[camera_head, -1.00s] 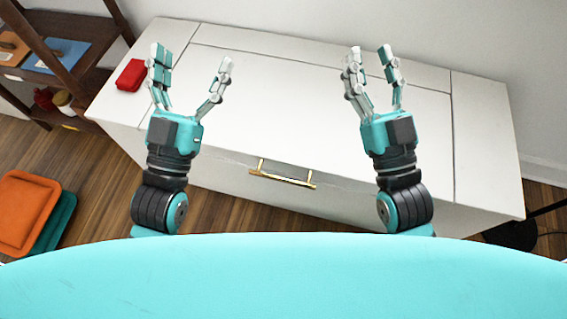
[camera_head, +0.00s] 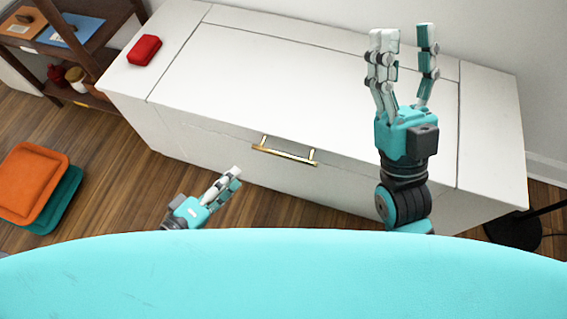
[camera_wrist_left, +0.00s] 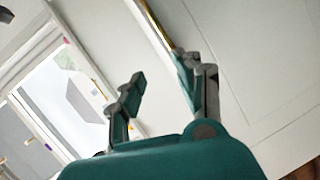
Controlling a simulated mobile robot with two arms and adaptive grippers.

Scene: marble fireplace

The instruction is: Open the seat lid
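The white bench seat (camera_head: 480,200) has a flat seat lid (camera_head: 290,90) that lies closed, flush with the top. A gold bar handle (camera_head: 285,151) is at the middle of the front edge. My left gripper (camera_head: 232,176) is low in front of the bench, left of and below the handle and apart from it. Its base is partly hidden by my teal body. In the left wrist view its fingers (camera_wrist_left: 161,72) are spread and empty, with the gold handle (camera_wrist_left: 157,22) beyond them. My right gripper (camera_head: 406,40) is open and empty above the right part of the lid.
A red box (camera_head: 145,50) sits on the bench top's left end, beside the lid. A dark wooden shelf (camera_head: 100,45) stands at the left. Orange (camera_head: 32,180) and teal (camera_head: 65,200) cushions lie on the floor. A black lamp base (camera_head: 512,233) stands at the right.

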